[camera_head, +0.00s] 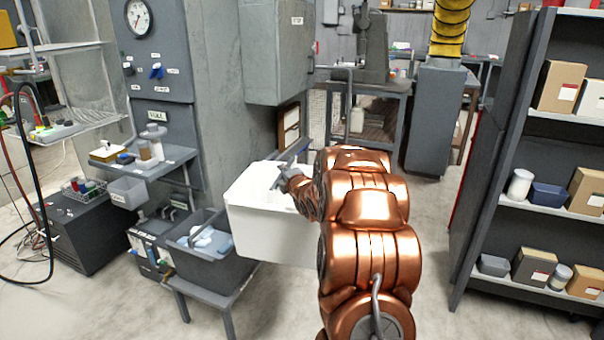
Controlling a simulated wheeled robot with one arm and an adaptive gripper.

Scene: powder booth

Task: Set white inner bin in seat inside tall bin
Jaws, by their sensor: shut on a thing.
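The white inner bin (262,228) is a box-shaped, open-topped bin near the middle of the view. It appears held up beside a low grey stand, roughly upright. My gripper (279,182) is at its rim and shut on it; my copper arm covers the bin's right side. The fingertips are small and partly hidden. I cannot make out a tall bin with certainty; it may be hidden behind the white bin or my arm.
A grey tub (222,268) with white and pale blue items sits on the low stand (222,298), close left of the white bin. A wall shelf (178,155) with bottles is at left. A stocked shelf rack (545,212) stands at right. Floor between arm and rack is clear.

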